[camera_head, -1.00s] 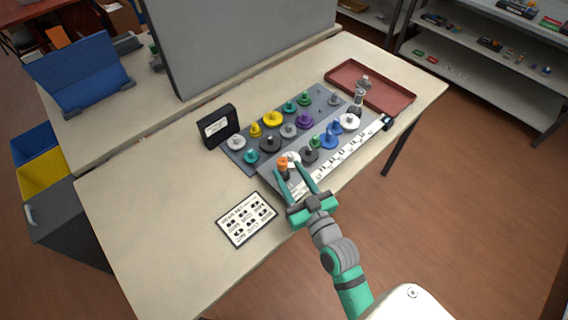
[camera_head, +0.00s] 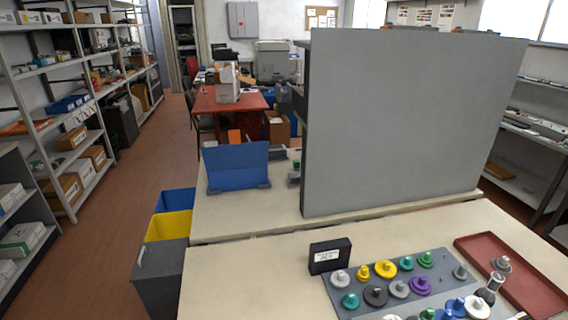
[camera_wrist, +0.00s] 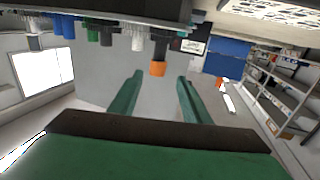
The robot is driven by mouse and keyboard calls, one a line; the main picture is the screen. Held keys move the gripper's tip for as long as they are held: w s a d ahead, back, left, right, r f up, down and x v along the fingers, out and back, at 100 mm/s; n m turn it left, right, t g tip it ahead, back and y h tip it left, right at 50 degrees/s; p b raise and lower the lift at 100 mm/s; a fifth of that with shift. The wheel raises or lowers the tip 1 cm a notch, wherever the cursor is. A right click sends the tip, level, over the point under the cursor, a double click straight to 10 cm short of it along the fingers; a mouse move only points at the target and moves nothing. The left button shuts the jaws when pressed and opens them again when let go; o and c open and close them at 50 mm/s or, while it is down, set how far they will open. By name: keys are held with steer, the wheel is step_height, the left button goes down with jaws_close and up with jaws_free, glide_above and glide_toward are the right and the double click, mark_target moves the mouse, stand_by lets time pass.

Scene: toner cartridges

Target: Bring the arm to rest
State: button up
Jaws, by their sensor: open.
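My gripper (camera_wrist: 160,77) shows only in the wrist view, with its two green fingers spread apart and nothing held between them. That view looks upside down. An orange-tipped piece (camera_wrist: 157,68) hangs in the picture just beyond the fingertips, and whether they are level with it I cannot tell. The grey board of coloured pieces (camera_head: 437,300) lies at the bottom right of the head view, cut off by the frame edge. My arm is out of the head view.
A tall grey panel (camera_head: 400,125) stands on the table behind the board. A black box (camera_head: 330,256) stands beside the board, and a red tray (camera_head: 532,285) lies to its right. A blue stand (camera_head: 237,166), a yellow bin (camera_head: 168,226) and shelves (camera_head: 60,110) are left. Bare tabletop (camera_head: 250,280) lies front left.

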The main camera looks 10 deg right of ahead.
steer(key=shift+n+g+y, duration=0.4)
steer(key=shift+n+g, duration=0.1)
steer(key=shift+n, duration=0.3)
steer(key=s+a+f, duration=0.1)
steer(key=s+a, duration=0.1)
steer(key=s+a+f, duration=0.2)
steer(key=a, duration=0.1)
steer(key=s+a+f, duration=0.2)
steer(key=shift+a, duration=0.15)
steer(key=s+a+y, duration=0.1)
steer(key=s+a, duration=0.6)
steer(key=a, duration=0.4)
steer(key=s+a+g+y, duration=0.1)
steer(key=s+a, duration=0.6)
steer(key=a, duration=0.3)
steer(key=shift+s+a+f+n+y, duration=0.2)
steer(key=shift+a+f+n+y, duration=0.1)
steer(key=shift+a+f, duration=0.1)
steer(key=shift+d, duration=0.1)
steer(key=c, duration=0.3)
steer(key=shift+w, duration=0.1)
steer(key=shift+d, duration=0.1)
